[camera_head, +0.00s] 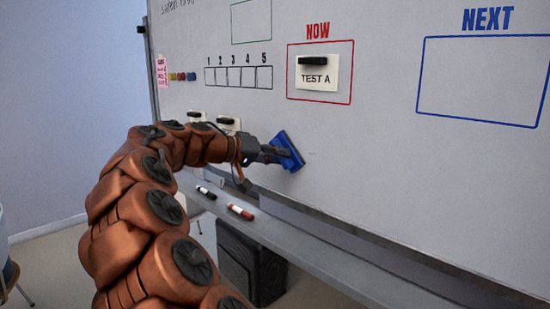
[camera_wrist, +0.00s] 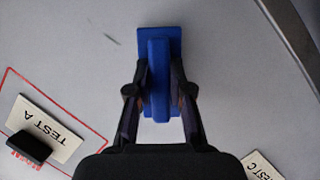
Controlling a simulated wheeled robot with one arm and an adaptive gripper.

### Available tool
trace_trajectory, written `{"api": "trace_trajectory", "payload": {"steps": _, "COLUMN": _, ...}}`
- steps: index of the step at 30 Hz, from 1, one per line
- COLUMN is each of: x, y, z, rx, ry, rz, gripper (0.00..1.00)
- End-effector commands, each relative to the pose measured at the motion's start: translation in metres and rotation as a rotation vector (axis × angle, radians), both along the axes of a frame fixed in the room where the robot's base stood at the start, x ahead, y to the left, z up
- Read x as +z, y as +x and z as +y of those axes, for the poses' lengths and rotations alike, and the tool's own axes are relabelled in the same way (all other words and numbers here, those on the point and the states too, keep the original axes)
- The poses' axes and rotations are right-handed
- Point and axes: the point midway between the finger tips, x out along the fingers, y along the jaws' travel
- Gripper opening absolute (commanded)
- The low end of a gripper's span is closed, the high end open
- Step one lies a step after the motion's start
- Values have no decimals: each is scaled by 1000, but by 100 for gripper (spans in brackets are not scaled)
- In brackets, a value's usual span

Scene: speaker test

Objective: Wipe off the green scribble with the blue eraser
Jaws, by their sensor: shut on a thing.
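My gripper (camera_head: 277,153) is shut on the blue eraser (camera_head: 290,150) at the whiteboard. In the wrist view the gripper's fingers (camera_wrist: 158,90) clasp the eraser's raised grip (camera_wrist: 158,62) from both sides. The eraser's flat pad faces the board and looks to be against it, though I cannot be sure of contact. A small faint dark mark (camera_wrist: 111,38) shows on the board beside the eraser in the wrist view. Its colour is too faint to name as green. No larger scribble shows; the board behind the eraser is hidden.
A "TEST A" card (camera_head: 317,78) with a black clip sits in the red NOW box. A blue NEXT box (camera_head: 480,80) is empty. Two cards with clips are partly behind my arm. A black marker (camera_head: 206,192) and a red marker (camera_head: 240,212) lie on the tray (camera_head: 330,245).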

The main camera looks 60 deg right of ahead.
Motion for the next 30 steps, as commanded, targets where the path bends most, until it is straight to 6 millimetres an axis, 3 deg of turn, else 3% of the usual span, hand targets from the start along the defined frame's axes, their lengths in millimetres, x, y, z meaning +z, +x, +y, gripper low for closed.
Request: {"api": "trace_trajectory", "payload": {"steps": 30, "x": -2, "y": -60, "z": 15, "rx": -2, "ry": 1, "rz": 2, "gripper": 0}}
